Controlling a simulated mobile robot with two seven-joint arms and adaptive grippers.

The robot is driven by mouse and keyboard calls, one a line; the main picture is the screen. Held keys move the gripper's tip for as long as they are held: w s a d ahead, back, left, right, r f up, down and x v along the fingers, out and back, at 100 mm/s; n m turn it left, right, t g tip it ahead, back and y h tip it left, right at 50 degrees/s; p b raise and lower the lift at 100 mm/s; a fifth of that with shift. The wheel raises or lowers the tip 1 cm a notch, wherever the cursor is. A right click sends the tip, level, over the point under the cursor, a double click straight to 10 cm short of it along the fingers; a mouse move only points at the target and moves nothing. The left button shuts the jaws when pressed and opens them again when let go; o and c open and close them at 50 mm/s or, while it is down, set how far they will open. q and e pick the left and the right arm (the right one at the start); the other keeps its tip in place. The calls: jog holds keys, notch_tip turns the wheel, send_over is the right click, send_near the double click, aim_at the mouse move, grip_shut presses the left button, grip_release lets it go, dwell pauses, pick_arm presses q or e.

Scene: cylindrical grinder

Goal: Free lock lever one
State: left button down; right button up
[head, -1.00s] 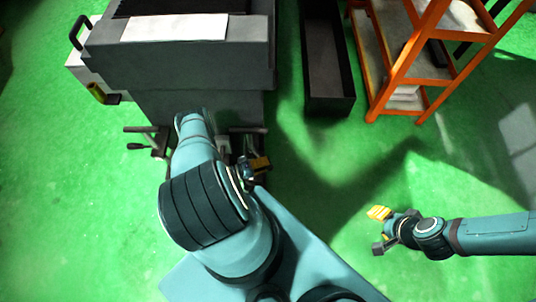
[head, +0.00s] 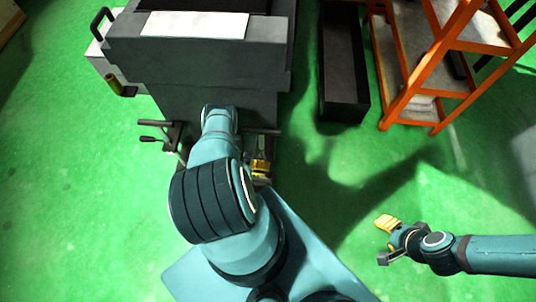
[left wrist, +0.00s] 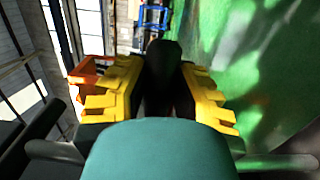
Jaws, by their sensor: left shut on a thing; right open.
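The grey grinder (head: 200,62) stands at the upper left of the head view. A handle with a dark knob (head: 148,139) shows at the left of its front, and a dark bar (head: 264,131) at the right. My left gripper (head: 261,166) is below that bar, partly hidden by my arm. In the left wrist view its yellow-padded fingers (left wrist: 160,95) are shut on a black, round-ended lever (left wrist: 163,62). I cannot tell which lock lever this is; its base is hidden. My right gripper (head: 385,240) is open and empty above the floor at right.
A long dark bin (head: 343,70) stands right of the grinder. An orange shelf rack (head: 425,70) is beyond it. A white sheet (head: 194,24) lies on the grinder top. Green floor (head: 90,220) is clear at left and between the arms.

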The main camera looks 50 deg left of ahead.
pick_arm(q)
jog(key=shift+s+d, duration=0.1)
jog(key=shift+s, duration=0.05)
jog(key=c, duration=0.7)
grip_release()
jog(key=shift+c, duration=0.2)
jog(key=v, duration=1.2)
